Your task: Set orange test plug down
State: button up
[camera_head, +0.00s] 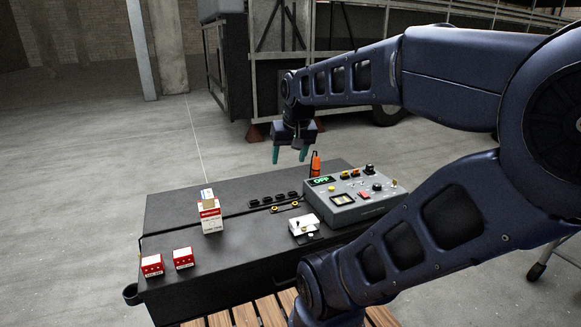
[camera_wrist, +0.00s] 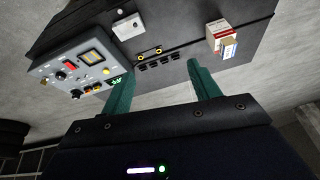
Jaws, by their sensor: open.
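The orange test plug (camera_head: 315,164) stands upright at the back edge of the grey control box (camera_head: 352,197) in the head view; its foot is partly hidden by the box. My gripper (camera_head: 289,156) hangs to the left of the plug, fingers down, apart from it. In the wrist view the two teal fingers of my gripper (camera_wrist: 160,69) are spread with nothing between them. I cannot make out the plug in the wrist view. The grey control box (camera_wrist: 75,70) shows there at left, with a lit green display.
A black case top (camera_head: 180,225) carries a row of black sockets (camera_head: 268,199), a white block (camera_head: 303,225), a red and white carton (camera_head: 210,215) and two small red boxes (camera_head: 183,258). Bare black surface lies between them. Wooden slats (camera_head: 245,312) show in front.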

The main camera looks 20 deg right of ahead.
jog(key=shift+n, duration=0.7)
jog(key=shift+s+a+f, duration=0.2)
jog(key=shift+s+f, duration=0.1)
jog(key=shift+s, duration=0.3)
jog(key=shift+s+a+f, duration=0.2)
jog(key=shift+s+f, duration=0.05)
jog(key=shift+s, duration=0.4)
jog(key=shift+s+a+f, duration=0.2)
jog(key=shift+s+f, duration=0.1)
jog(key=shift+s, duration=0.3)
